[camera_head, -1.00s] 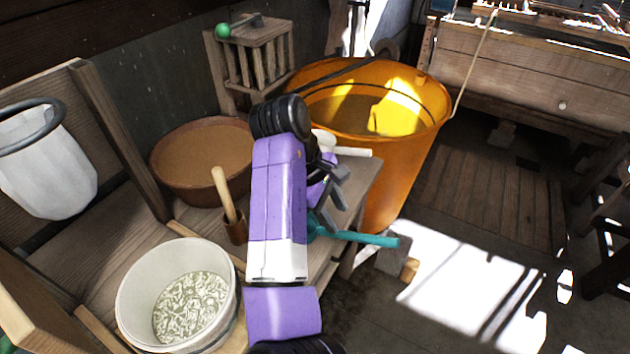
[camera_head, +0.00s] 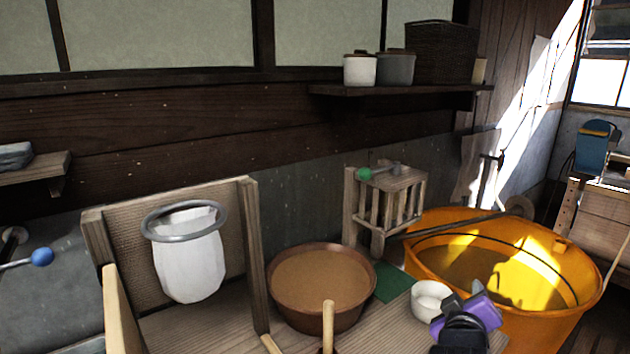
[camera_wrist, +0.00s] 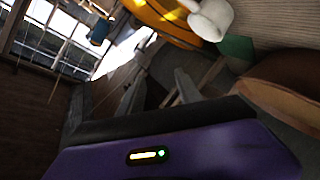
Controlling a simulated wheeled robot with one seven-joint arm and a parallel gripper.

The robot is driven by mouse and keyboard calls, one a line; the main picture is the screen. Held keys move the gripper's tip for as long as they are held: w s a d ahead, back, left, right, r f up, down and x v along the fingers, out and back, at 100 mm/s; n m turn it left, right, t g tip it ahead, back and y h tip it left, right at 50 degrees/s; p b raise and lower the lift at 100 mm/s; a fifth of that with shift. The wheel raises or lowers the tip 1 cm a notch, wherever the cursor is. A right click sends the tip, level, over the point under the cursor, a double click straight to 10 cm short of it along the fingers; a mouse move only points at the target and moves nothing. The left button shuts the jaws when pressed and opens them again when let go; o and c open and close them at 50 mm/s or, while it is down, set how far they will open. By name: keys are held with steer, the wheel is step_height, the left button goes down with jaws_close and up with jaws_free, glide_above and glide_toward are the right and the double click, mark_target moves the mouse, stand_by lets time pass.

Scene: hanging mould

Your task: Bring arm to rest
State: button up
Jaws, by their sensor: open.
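My gripper (camera_wrist: 158,90) shows in the wrist view with its two fingers apart and nothing between them. In the head view only a small purple and black part of my arm (camera_head: 482,310) shows at the lower right, in front of the orange tub (camera_head: 585,298). A white cup-like pot (camera_head: 430,298) stands on the wooden bench just left of it. In the wrist view the white pot (camera_wrist: 212,18) is at the top, beyond the fingers. Most of my arm is below the head view's edge.
A brown bowl (camera_head: 320,280) of brown liquid stands on the bench. A white bag (camera_head: 188,262) hangs in a grey ring at the left. A slatted wooden stand (camera_head: 390,205) with a green-knobbed tool is behind. A shelf (camera_head: 400,91) holds pots and a basket.

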steer(key=s+a+f+m+y, duration=0.1)
steer(key=s+a+f+y, duration=0.1)
steer(key=s, duration=1.4)
steer(key=s+a+f+m+t+y, duration=0.1)
steer(key=s+a+f+y, duration=0.2)
steer(key=s, duration=1.3)
steer(key=s+a+f+m+y, duration=0.2)
steer(key=s+a, duration=0.3)
steer(key=s, duration=1.1)
steer(key=shift+f+t, duration=0.4)
steer(key=shift+f, duration=0.5)
